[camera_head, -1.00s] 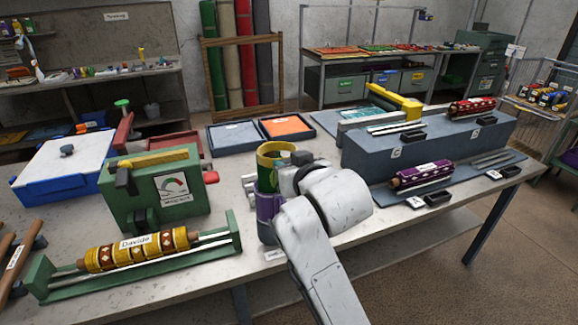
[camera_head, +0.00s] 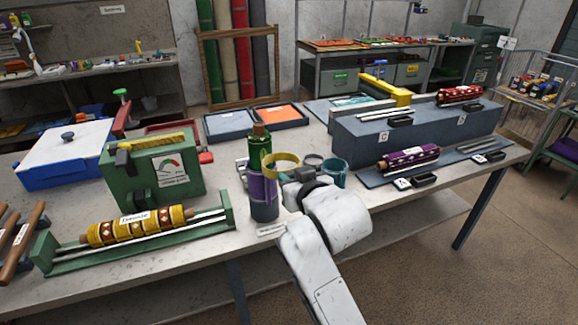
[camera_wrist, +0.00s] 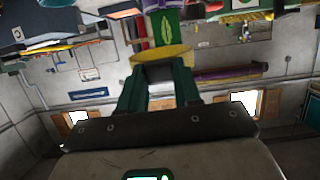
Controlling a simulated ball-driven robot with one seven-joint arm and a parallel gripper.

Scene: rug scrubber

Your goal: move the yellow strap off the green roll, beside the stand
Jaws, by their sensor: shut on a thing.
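The green roll (camera_head: 255,150), with a brown top end, stands upright in a purple and grey stand (camera_head: 264,200) near the table's front edge. The yellow strap (camera_head: 284,158) is a ring just right of the roll's upper part. It no longer encircles the roll; its left edge overlaps the roll in the picture, and I cannot tell if they touch. My gripper (camera_head: 290,177) is shut on the strap at its near side. In the wrist view the strap (camera_wrist: 163,53) lies at the fingertips (camera_wrist: 160,68), with the green roll (camera_wrist: 165,28) beyond it.
A green gauge box (camera_head: 165,170) and a green rack with a yellow roll (camera_head: 140,226) are at left. A blue-grey block (camera_head: 365,140) is at right. Some tabletop is bare before the block.

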